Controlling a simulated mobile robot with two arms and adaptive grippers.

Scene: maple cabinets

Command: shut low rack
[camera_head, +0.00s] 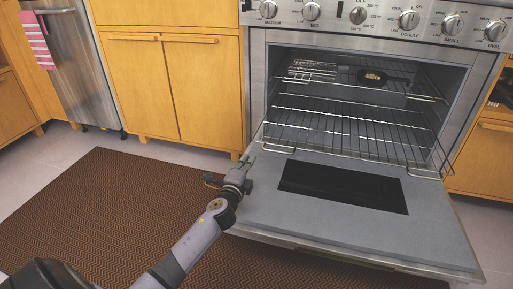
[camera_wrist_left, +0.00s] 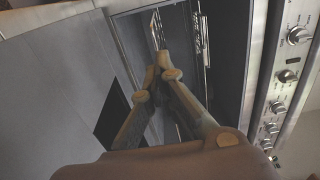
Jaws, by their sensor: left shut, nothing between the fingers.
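The low rack (camera_head: 345,133) is a wire rack in the open oven. It is pulled partly out, with its front over the lowered door (camera_head: 300,230). My left gripper (camera_head: 246,160) is shut and empty. In the head view it appears at the door's left edge, beside the rack's front left corner; I cannot tell whether it touches the rack. In the left wrist view the closed fingertips (camera_wrist_left: 163,66) point toward the oven's inside, and thin rack wires show past them. My right gripper is not in view.
An upper rack (camera_head: 415,96) holds a dark pan (camera_head: 372,78) and a small wire item (camera_head: 312,70). The oven door lies open low with a dark window (camera_head: 342,187). Wooden cabinets (camera_head: 170,85) stand at left. A brown rug (camera_head: 95,215) covers the floor, otherwise clear there.

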